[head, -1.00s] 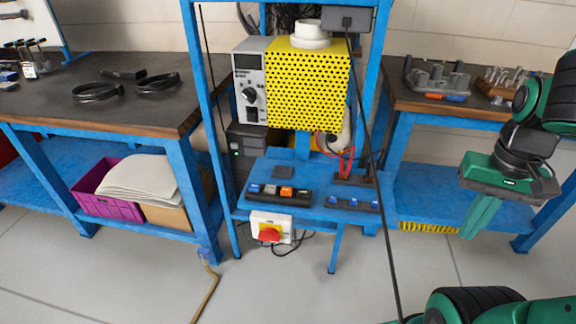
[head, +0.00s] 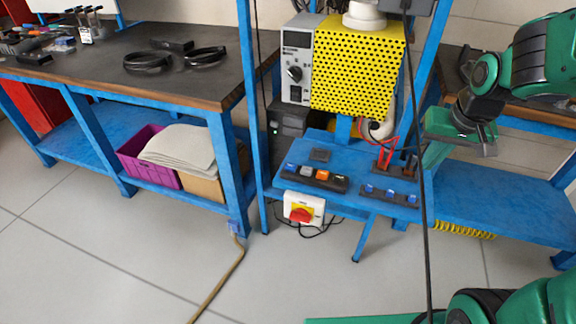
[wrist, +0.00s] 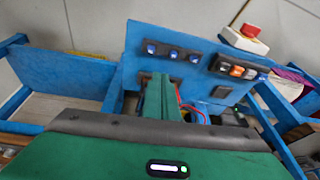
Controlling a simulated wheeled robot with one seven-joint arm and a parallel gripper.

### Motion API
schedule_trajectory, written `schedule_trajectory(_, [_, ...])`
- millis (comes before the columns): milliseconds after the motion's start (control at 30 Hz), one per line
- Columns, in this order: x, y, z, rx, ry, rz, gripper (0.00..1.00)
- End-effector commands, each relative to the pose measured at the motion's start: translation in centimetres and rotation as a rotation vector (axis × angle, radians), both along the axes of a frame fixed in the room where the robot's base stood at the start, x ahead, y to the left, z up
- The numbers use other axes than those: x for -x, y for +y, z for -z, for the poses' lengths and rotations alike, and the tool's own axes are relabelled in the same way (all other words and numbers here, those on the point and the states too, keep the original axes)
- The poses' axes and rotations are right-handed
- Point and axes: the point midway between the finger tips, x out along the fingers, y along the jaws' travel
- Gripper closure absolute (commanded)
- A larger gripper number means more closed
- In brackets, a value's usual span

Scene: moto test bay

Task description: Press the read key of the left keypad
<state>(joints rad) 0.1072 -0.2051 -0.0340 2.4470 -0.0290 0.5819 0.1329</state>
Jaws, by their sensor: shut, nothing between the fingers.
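The left keypad (head: 317,178) is a dark strip on the blue shelf (head: 345,160), with a row of blue, grey, orange and dark keys. Key labels are too small to read. In the wrist view this keypad (wrist: 238,68) is at the upper right. The right keypad (head: 389,195), with several blue keys, shows at top centre in the wrist view (wrist: 172,51). My gripper (head: 431,168) is shut and empty, right of both keypads and apart from the left one. Its green fingers (wrist: 158,80) point toward the shelf in the wrist view and hide part of it.
A yellow perforated box (head: 355,68) and a grey control unit (head: 297,65) stand above the shelf. A red-knobbed switch box (head: 304,208) hangs below the front edge. A thin black cable (head: 424,220) crosses the view.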

Motion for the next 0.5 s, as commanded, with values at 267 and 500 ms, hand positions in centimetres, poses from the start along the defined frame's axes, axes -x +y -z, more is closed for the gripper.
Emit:
schedule_trajectory(267, [-10.0,13.6,2.0,-0.152,-0.181,-0.196,1.00])
schedule_trajectory(500, [-13.8,25.3,2.8,-0.342,-0.287,-0.294,1.00])
